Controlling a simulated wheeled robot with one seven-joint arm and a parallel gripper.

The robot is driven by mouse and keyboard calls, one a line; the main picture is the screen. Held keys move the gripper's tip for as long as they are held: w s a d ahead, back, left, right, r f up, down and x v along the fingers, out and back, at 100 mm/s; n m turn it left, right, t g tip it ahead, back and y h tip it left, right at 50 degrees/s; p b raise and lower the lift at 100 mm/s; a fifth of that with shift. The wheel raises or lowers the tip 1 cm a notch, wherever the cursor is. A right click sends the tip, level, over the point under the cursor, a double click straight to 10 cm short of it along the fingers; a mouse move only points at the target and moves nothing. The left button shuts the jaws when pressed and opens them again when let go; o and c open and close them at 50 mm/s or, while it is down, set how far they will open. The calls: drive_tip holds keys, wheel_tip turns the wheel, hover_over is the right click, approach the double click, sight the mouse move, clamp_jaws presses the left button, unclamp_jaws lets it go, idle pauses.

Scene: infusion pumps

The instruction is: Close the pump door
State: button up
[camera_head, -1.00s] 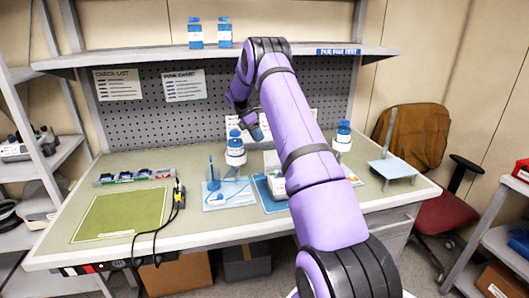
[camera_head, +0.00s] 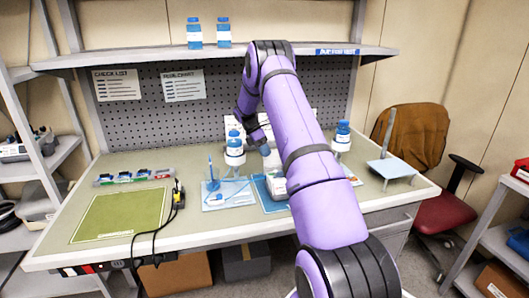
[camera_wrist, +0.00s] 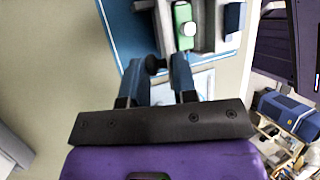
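The pump (camera_head: 276,186) shows as a white and grey body on a blue mat (camera_head: 266,203), largely hidden behind my arm. In the wrist view the grey pump (camera_wrist: 207,42) is at the top, with a green part (camera_wrist: 183,24) bearing a white round spot. A dark round knob (camera_wrist: 155,65) shows between my fingertips; I cannot tell whether they touch it. My gripper (camera_wrist: 157,72) has its two fingers apart, close to the pump's near side. In the head view my gripper (camera_head: 264,148) points down just above the pump. I cannot make out the door's angle.
A blue-capped bottle (camera_head: 235,150) stands left of my gripper, another (camera_head: 342,137) right of my arm. A tray with a blue stick (camera_head: 226,193), a green mat (camera_head: 122,215) and a cabled device (camera_head: 178,195) lie left. A shelf (camera_head: 150,58) spans above. The front left bench is mostly clear.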

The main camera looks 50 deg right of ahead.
sight(270, 164)
drive_tip(key=shift+c, duration=0.7)
drive_tip(key=s+t+h, duration=0.1)
drive_tip(key=s+a+r+t+h, duration=0.1)
drive_tip(key=t, duration=0.1)
drive_tip(key=shift+a+m, duration=0.15)
drive_tip(key=shift+m, duration=0.25)
drive_tip(key=s+t+h, duration=0.1)
drive_tip(key=t, duration=0.1)
drive_tip(key=s+a+t+h, duration=0.1)
drive_tip(key=shift+a+m+t, duration=0.1)
drive_tip(key=shift+m+t, duration=0.3)
drive_tip(key=shift+s+a+f+m+t+h, duration=0.3)
drive_tip(key=shift+s+t+h, duration=0.3)
drive_tip(key=shift+t, duration=0.25)
drive_tip(key=shift+s+a+f+m+t+h, duration=0.25)
drive_tip(key=shift+s+t+h, duration=0.3)
drive_tip(key=shift+t, duration=0.3)
drive_tip(key=shift+s+a+f+m+t+h, duration=0.2)
drive_tip(key=shift+s+a+f+t+h, duration=0.1)
drive_tip(key=shift+t+h, duration=0.35)
drive_tip(key=shift+s+a+f+m+t+h, duration=0.15)
drive_tip(key=shift+s+f+t+h, duration=0.15)
drive_tip(key=shift+t+h, duration=0.35)
